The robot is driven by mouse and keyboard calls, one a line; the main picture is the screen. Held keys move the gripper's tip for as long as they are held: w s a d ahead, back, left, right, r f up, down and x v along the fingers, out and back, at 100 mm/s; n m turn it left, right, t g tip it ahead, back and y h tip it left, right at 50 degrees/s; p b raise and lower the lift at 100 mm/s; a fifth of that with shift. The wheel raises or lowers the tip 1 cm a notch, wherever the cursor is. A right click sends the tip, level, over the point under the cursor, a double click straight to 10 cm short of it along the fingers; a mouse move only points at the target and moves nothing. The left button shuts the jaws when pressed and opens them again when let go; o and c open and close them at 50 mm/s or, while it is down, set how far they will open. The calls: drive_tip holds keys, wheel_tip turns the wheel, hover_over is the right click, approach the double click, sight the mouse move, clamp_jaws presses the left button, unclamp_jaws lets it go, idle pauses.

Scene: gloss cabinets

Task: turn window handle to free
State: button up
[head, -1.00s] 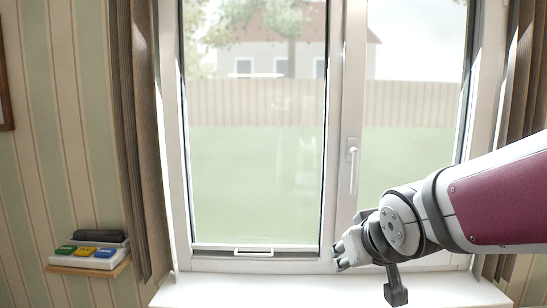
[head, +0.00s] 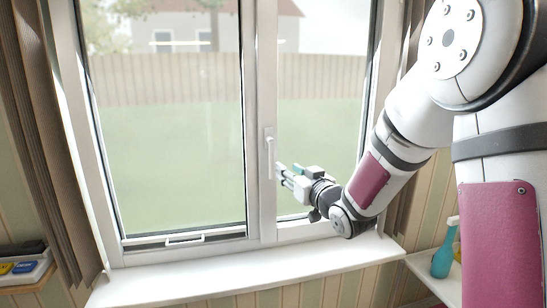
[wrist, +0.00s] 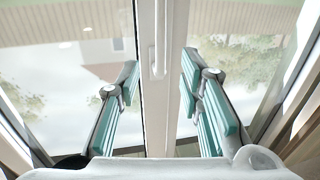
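The white window handle (head: 270,155) sits on the frame between the two panes and hangs straight down. It also shows in the wrist view (wrist: 158,45), upright in the picture, between and beyond my fingers. My gripper (head: 281,173) is just right of the handle's lower end in the head view. In the wrist view my gripper (wrist: 158,82) is open, with teal finger pads on either side of the handle and frame post. I see no contact with the handle.
The window sill (head: 240,270) below is bare. A white bar (head: 185,238) lies at the bottom of the left pane. A teal spray bottle (head: 444,250) stands on a shelf at right. A ledge with coloured items (head: 20,266) is at lower left. Curtains hang at both sides.

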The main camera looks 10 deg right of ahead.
sight(273, 159)
drive_tip(key=w, duration=0.4)
drive_tip(key=w+a, duration=0.1)
drive_tip(key=w, duration=0.2)
drive_tip(key=w+a, duration=0.1)
drive_tip(key=w, duration=0.3)
drive_tip(key=shift+w+a, duration=0.2)
drive_tip(key=shift+w, duration=0.15)
drive_tip(key=shift+c, duration=0.3)
clamp_jaws()
